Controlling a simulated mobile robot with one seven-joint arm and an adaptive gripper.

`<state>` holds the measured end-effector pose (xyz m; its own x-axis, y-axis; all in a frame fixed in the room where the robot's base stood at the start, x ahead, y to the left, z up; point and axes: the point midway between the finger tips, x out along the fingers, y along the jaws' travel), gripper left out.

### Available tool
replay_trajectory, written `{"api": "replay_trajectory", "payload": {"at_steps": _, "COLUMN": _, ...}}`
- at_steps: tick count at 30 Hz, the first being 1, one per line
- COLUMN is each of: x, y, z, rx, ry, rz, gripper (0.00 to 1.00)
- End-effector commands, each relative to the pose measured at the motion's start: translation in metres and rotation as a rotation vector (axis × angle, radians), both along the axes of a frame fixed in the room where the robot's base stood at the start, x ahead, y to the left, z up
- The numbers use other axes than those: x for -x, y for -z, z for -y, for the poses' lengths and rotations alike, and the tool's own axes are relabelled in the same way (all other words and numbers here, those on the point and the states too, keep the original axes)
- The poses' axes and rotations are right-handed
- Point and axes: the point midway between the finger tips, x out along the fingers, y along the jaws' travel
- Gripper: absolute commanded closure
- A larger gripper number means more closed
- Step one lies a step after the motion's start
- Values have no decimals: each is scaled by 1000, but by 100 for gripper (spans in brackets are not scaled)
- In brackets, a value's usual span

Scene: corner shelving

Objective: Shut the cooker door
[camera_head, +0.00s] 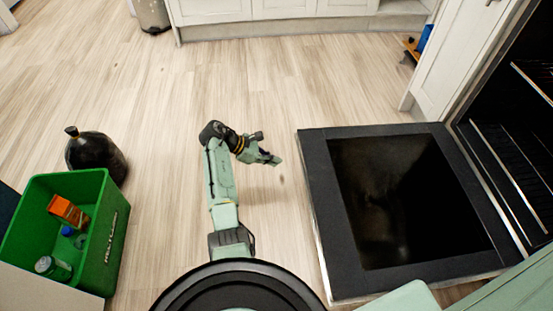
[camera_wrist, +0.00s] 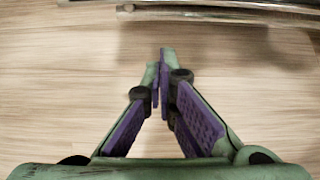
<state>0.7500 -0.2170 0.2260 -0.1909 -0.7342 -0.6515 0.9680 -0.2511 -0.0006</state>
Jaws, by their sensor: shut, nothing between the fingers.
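The cooker door (camera_head: 312,180) is folded down flat, with its dark glass panel facing up. It is joined along its right side to the open cooker (camera_head: 500,140), whose dark inside shows racks. My gripper (camera_head: 278,161) is just left of the door's outer edge, low over the wooden floor and apart from the door. In the wrist view, my gripper (camera_wrist: 160,60) has its fingertips together with nothing between them. A metal bar-like edge (camera_wrist: 215,10), probably the door's outer edge or handle, crosses the top of that view.
White cabinets (camera_head: 260,12) line the back. A small blue item (camera_head: 425,40) is at the back right. The floor (camera_head: 290,80) behind my arm is clear.

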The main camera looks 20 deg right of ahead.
Motion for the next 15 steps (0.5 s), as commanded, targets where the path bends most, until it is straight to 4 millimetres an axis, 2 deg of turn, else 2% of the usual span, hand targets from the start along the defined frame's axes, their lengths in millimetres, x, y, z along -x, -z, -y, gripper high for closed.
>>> {"api": "replay_trajectory", "payload": {"at_steps": 1, "x": 3, "y": 10, "z": 8, "rx": -1, "ry": 3, "rz": -3, "gripper": 100}}
{"api": "replay_trajectory", "payload": {"at_steps": 11, "x": 16, "y": 56, "z": 59, "rx": 0, "ry": 3, "rz": -1, "gripper": 100}}
{"api": "replay_trajectory", "payload": {"at_steps": 12, "x": 16, "y": 55, "z": 63, "rx": 1, "ry": 1, "rz": 3, "gripper": 100}}
{"api": "replay_trajectory", "payload": {"at_steps": 15, "x": 15, "y": 33, "z": 61, "rx": 1, "ry": 0, "rz": 5, "gripper": 100}}
